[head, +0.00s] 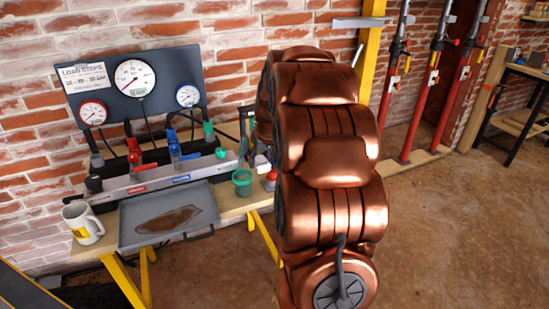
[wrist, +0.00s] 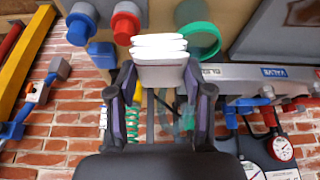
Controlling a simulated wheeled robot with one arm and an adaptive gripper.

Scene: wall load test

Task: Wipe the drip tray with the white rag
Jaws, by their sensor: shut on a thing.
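The drip tray (head: 196,192) is a shallow grey metal tray at the front of the wooden bench, with a brown patch of dirt (head: 170,220) on its floor. Part of the tray (wrist: 290,42) also shows at the top right of the wrist view. My gripper (wrist: 160,78) is shut on the white rag (wrist: 160,48), a folded stack between its fingertips. The rag is beside a green cup (wrist: 203,40) and apart from the tray. In the head view my copper-coloured arm hides the rag and most of the gripper.
A mug (head: 82,224) stands left of the tray. The green cup (head: 242,180) is right of it. A valve manifold (head: 165,178) and gauge panel (head: 125,90) stand behind it. Blue (wrist: 82,25) and red (wrist: 125,22) round things are near the rag. A brick wall is behind.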

